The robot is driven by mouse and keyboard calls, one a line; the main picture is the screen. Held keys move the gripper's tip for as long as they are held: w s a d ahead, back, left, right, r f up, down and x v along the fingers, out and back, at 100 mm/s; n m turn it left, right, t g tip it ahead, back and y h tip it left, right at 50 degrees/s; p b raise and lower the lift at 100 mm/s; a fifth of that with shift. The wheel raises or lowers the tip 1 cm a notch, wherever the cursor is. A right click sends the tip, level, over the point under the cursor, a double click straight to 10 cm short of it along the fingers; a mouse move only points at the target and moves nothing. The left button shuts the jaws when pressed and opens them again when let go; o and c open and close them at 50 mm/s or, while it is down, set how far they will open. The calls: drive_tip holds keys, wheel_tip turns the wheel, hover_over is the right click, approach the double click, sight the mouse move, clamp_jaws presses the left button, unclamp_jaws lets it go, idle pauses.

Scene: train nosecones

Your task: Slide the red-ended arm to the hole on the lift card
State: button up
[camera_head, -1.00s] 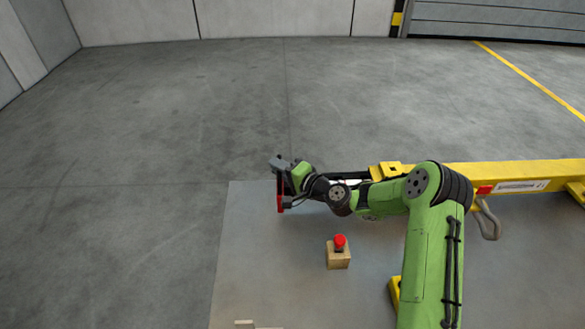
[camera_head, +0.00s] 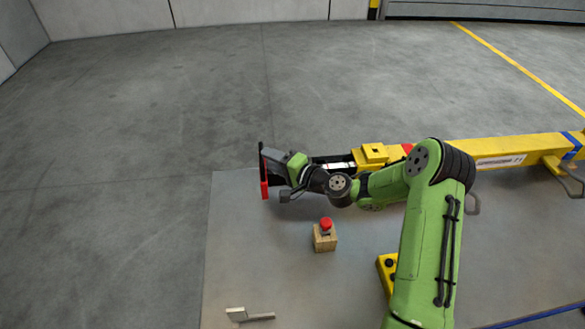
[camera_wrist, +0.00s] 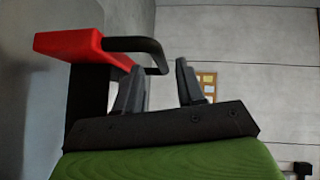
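The red-ended arm is a dark bar reaching left from a yellow beam. Its red end (camera_head: 264,179) hangs upright at the left tip in the head view. In the wrist view the red end (camera_wrist: 75,44) is a block at upper left, with a black curved handle (camera_wrist: 140,43) beside it. My gripper (camera_head: 271,158) is right at the red end. In the wrist view its two fingers (camera_wrist: 160,78) are apart, and the handle's loop reaches across the left fingertip into the gap. I cannot tell whether they touch. I cannot make out the lift card or its hole.
The yellow beam (camera_head: 525,150) runs right, with a yellow block (camera_head: 371,156) near its left end. A red button on a wooden block (camera_head: 325,237) stands on the grey platform (camera_head: 240,250). A pale L-shaped bracket (camera_head: 245,315) lies in front. Floor at left is clear.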

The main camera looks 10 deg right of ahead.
drive_tip(key=v, duration=1.1)
drive_tip(key=shift+s+r, duration=0.1)
drive_tip(key=shift+s, duration=0.05)
drive_tip(key=s+a+r+n+g+h, duration=0.1)
drive_tip(key=s+a+n+g+h, duration=0.2)
drive_tip(key=s+a+n+g, duration=0.35)
drive_tip(key=s+d+r+h, duration=0.4)
drive_tip(key=s+d+r, duration=0.1)
drive_tip(key=s, duration=0.6)
drive_tip(key=s+d+r+n+h, duration=0.1)
drive_tip(key=s+d+r+h, duration=0.3)
drive_tip(key=s, duration=0.7)
wheel_tip(320, 180, up, 2)
drive_tip(key=d, duration=0.2)
drive_tip(key=shift+d, duration=0.4)
